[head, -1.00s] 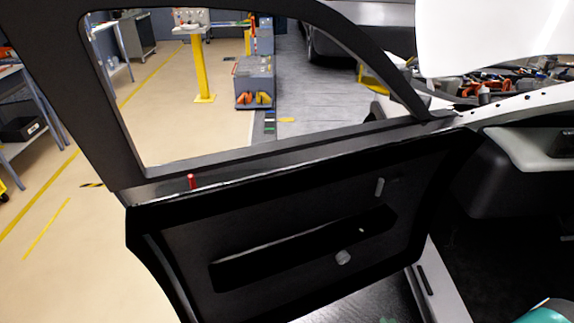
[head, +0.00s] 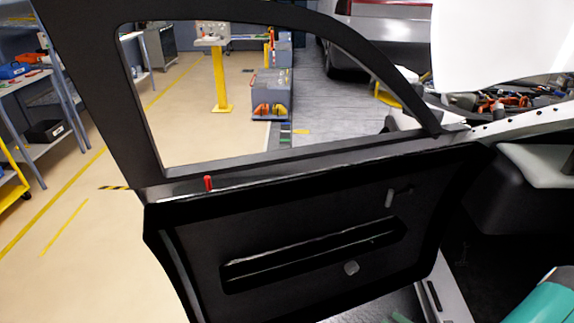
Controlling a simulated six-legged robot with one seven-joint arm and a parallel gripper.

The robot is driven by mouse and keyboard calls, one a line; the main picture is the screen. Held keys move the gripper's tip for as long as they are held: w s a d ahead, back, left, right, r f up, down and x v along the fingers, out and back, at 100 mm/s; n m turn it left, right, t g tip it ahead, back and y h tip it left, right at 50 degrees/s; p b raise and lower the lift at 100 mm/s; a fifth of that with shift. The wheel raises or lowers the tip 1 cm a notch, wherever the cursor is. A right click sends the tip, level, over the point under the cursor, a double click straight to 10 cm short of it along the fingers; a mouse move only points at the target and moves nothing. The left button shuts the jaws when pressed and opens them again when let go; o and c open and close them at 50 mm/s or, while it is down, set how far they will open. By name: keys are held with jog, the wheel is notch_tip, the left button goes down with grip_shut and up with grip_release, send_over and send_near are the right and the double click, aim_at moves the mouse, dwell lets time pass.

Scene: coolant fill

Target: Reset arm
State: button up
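A black car door (head: 300,215) fills the middle of the head view, standing open with its inner panel facing me. It has a red lock pin (head: 208,184) on its sill, a long recessed armrest and a small grey knob (head: 351,268). My gripper is not in view. A teal rounded shape (head: 545,305) shows at the lower right corner; I cannot tell what it is.
The car's open engine bay (head: 505,98) lies at the upper right under a white raised panel (head: 500,40). Shelves (head: 40,130) stand at the left. A yellow post (head: 219,80) and grey cart (head: 270,92) stand beyond the door window. Tan floor at left is mostly clear.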

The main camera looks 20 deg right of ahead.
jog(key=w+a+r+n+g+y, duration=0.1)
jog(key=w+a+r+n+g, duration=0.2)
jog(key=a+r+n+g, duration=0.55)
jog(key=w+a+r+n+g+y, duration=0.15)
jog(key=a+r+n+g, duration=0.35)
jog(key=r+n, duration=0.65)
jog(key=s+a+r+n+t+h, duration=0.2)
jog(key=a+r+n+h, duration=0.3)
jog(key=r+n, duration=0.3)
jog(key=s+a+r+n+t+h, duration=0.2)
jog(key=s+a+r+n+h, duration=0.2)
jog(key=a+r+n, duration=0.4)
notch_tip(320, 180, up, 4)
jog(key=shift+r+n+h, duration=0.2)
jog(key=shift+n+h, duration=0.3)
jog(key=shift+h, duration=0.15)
